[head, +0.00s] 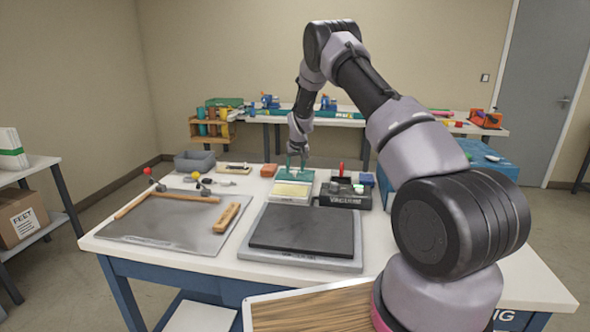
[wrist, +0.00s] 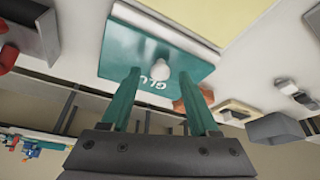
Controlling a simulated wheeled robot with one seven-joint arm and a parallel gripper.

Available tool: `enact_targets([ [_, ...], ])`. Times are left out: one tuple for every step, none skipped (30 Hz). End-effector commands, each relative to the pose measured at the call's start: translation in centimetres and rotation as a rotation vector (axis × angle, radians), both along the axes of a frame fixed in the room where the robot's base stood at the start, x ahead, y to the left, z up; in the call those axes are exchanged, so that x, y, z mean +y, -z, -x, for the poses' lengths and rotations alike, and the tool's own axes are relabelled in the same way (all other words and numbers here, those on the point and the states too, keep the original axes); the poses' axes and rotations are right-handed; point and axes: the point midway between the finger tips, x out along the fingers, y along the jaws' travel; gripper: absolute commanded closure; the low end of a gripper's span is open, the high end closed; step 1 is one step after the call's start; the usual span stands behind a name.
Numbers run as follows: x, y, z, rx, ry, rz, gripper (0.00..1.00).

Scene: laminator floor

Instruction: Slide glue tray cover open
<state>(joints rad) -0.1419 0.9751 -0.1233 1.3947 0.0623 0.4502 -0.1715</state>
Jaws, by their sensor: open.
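The glue tray (head: 291,191) stands at the back middle of the white table, with pale yellow showing at its front. Its teal cover (head: 296,174) lies at the back end of the tray. In the wrist view the cover (wrist: 130,50) shows white lettering and a round white knob (wrist: 158,68). My gripper (head: 297,156) is over the cover in the head view. In the wrist view its two teal fingers (wrist: 163,82) are apart, one on each side of the knob. I cannot tell whether they touch it.
A black box marked VACUUM (head: 343,199) stands close right of the tray. A dark plate (head: 303,229) is in front, and a grey mat (head: 165,225) with wooden strips lies left. A grey bin (head: 195,160) and an orange block (head: 268,170) are at the back.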

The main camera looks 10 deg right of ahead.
Motion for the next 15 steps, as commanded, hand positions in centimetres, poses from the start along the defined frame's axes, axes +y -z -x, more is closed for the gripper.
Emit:
enact_targets([
  [0.0, -0.7, 0.2, -0.002, 0.000, 0.000, 0.39],
  [0.0, -1.1, 0.3, -0.003, 0.000, 0.000, 0.39],
  [0.0, -1.8, 0.6, -0.003, 0.000, 0.000, 0.39],
  [0.0, -2.3, 0.8, -0.004, 0.000, -0.001, 0.39],
  [0.0, -2.9, 1.0, -0.004, 0.000, -0.001, 0.39],
  [0.0, -3.7, 1.3, -0.005, 0.000, -0.001, 0.39],
  [0.0, -4.3, 1.6, -0.005, 0.000, -0.001, 0.39],
  [0.0, -4.9, 1.9, -0.004, 0.000, -0.001, 0.39],
  [0.0, -5.7, 2.2, -0.004, 0.000, -0.001, 0.39],
  [0.0, -6.1, 2.4, -0.003, 0.000, -0.001, 0.39],
  [0.0, -6.7, 2.6, -0.003, 0.000, 0.000, 0.39],
  [0.0, -7.3, 2.9, -0.004, 0.000, 0.000, 0.39],
  [0.0, -7.7, 3.1, -0.004, 0.000, 0.000, 0.39],
  [0.0, -8.1, 3.2, -0.003, 0.000, -0.001, 0.39],
  [0.0, -8.5, 3.4, -0.002, 0.000, -0.001, 0.39],
])
